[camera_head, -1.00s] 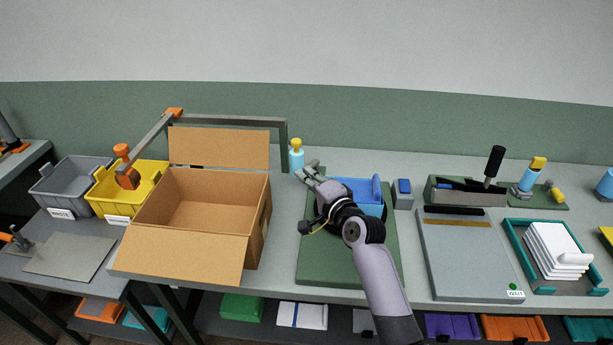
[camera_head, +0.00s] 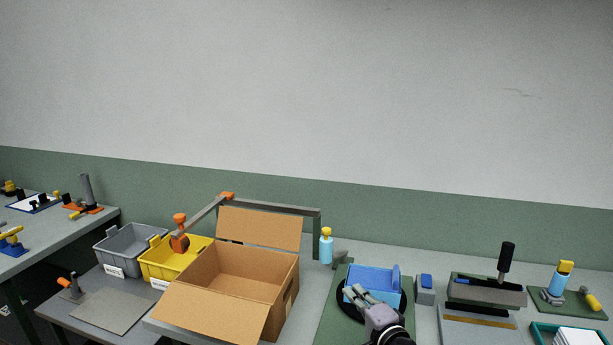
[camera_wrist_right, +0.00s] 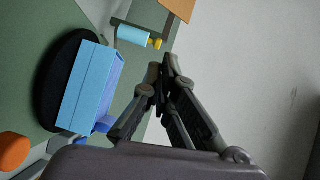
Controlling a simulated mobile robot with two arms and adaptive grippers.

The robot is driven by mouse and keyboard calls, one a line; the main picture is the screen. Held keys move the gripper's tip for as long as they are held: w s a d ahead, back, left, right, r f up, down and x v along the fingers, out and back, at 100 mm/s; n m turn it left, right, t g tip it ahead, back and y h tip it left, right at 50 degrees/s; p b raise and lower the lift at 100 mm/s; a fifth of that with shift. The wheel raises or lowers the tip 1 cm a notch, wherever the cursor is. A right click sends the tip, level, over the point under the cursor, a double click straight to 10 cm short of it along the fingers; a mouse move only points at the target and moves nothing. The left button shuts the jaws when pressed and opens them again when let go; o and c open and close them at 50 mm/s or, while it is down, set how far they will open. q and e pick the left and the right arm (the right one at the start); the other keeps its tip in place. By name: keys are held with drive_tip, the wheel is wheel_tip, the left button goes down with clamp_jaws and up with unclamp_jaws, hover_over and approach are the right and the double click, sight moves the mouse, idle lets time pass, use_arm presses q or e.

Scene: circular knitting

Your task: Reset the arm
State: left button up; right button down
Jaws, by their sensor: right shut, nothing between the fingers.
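My right gripper (camera_head: 363,293) is low in the head view, in front of the blue bin on the green mat. In the right wrist view its fingers (camera_wrist_right: 164,80) come together at the tips, and nothing shows between them. The blue bin (camera_head: 372,275) sits on a round black base on the green mat (camera_head: 322,325). It also shows at the left of the right wrist view (camera_wrist_right: 88,90), apart from the fingers. My left gripper is in neither view.
An open, empty cardboard box (camera_head: 247,284) stands left of the mat. A blue bottle with a yellow cap (camera_head: 326,247) stands behind. Grey (camera_head: 128,252) and yellow (camera_head: 160,262) bins are further left. A small grey-blue block (camera_head: 425,291) and a tool holder (camera_head: 487,292) are to the right.

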drive_tip(key=s+d+f+n+g+h, duration=0.1)
drive_tip(key=s+f+n+g, duration=0.25)
drive_tip(key=s+f, duration=0.5)
drive_tip(key=s+d+f+n+g+h, duration=0.1)
drive_tip(key=s+f+n+g, duration=0.3)
drive_tip(key=s, duration=0.7)
drive_tip(key=s+d+f+n+g+h, duration=0.2)
drive_tip(key=s+d+n, duration=0.2)
drive_tip(key=s, duration=0.7)
drive_tip(key=s+d+f+n+g+h, duration=0.2)
drive_tip(key=s+d+n+g, duration=0.1)
drive_tip(key=s, duration=0.9)
wheel_tip(320, 180, down, 31)
drive_tip(key=s+g+b, duration=0.1)
drive_tip(key=s+b, duration=0.1)
drive_tip(key=b, duration=0.1)
use_arm(q)
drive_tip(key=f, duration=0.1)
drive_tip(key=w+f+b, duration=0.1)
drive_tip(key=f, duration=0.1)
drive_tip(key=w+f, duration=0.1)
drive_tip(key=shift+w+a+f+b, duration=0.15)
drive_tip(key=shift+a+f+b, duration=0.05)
drive_tip(key=shift+b, duration=0.15)
use_arm(e)
drive_tip(key=s+d+f+g, duration=0.1)
drive_tip(key=s+d+f, duration=0.2)
drive_tip(key=s+f, duration=1.3)
drive_tip(key=shift+n, duration=0.45)
